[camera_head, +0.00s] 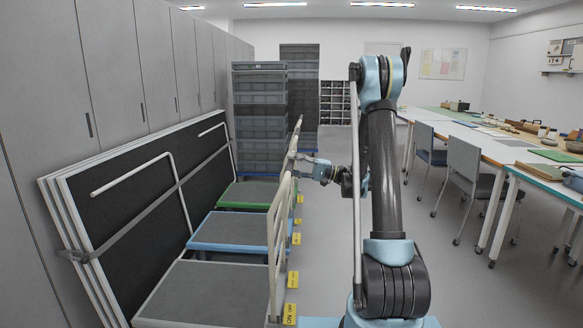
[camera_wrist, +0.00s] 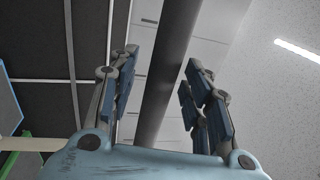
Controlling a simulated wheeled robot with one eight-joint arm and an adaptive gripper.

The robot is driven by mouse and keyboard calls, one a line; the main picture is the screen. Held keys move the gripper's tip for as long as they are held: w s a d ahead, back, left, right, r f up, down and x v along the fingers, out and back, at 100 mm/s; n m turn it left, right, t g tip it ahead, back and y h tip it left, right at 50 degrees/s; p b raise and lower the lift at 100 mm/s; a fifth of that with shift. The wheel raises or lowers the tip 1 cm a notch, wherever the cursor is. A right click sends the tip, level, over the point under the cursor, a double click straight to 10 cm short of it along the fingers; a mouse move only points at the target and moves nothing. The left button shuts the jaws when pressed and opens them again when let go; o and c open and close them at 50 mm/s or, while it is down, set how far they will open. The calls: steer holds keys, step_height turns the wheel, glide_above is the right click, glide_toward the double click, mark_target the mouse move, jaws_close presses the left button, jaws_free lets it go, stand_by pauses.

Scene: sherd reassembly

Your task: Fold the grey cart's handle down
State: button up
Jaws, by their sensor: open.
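The grey cart (camera_head: 208,292) is the nearest of three low carts, in the lower left of the head view. A cream tubular handle (camera_head: 273,258) stands upright along its right side. My gripper (camera_head: 303,164) is beside the upper end of the row of handles, reaching in from the right. In the wrist view my gripper (camera_wrist: 157,97) is open, its fingers on either side of a dark, shaded bar (camera_wrist: 167,68). The bar runs between the fingers with visible gaps on both sides. It looks like a handle's top rail; which handle it belongs to is hard to tell.
A blue-edged cart (camera_head: 235,231) and a green-edged cart (camera_head: 248,193) stand behind. Strapped panels (camera_head: 125,215) lean on cabinets at left. Stacked crates (camera_head: 260,120) stand at the back. Chairs (camera_head: 470,175) and tables line the right; the floor between (camera_head: 455,270) is clear.

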steer(key=shift+a, duration=0.4)
jaws_close()
